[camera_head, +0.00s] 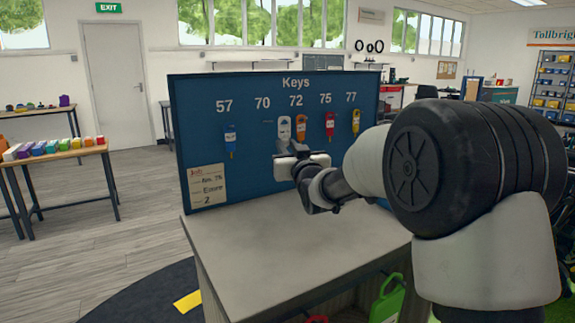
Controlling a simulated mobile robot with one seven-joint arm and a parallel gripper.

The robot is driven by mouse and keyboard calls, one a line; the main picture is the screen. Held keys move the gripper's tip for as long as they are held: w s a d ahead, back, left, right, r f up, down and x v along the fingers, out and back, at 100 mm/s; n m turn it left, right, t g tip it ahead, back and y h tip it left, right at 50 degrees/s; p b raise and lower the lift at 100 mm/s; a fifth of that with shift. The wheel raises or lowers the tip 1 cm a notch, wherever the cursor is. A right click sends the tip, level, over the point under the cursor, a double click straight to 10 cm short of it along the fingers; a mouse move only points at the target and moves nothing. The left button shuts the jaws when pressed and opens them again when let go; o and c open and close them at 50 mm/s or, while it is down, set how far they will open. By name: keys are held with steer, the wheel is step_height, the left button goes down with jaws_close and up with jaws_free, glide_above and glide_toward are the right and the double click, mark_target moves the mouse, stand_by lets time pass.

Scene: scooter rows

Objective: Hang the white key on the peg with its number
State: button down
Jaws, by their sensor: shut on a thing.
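The white key (284,130) stands upright in front of the blue key board (200,110), between the printed numbers 70 and 72. My gripper (288,150) is shut on its lower end. Whether the key touches the board or a peg cannot be told. The board, headed "Keys", shows the numbers 57, 70, 72, 75 and 77. A blue key (230,138) hangs under 57, an orange key (301,129) under 72, a red key (329,125) under 75, a yellow key (355,122) under 77. No key shows straight under 70; its peg is too small to make out.
A card (207,185) with small handwriting is on the board's lower left. The grey bench top (270,250) below the board is clear. My arm covers the board's lower right. A table (60,153) with coloured blocks stands at the left.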

steer(key=shift+w+a+r, duration=0.15)
steer(key=shift+a+r, duration=0.1)
steer(key=w+a+f+p, duration=0.2)
steer(key=w+a+p, duration=0.2)
steer(key=w, duration=0.4)
steer(key=shift+a+f, duration=0.15)
steer(key=shift+a, duration=0.5)
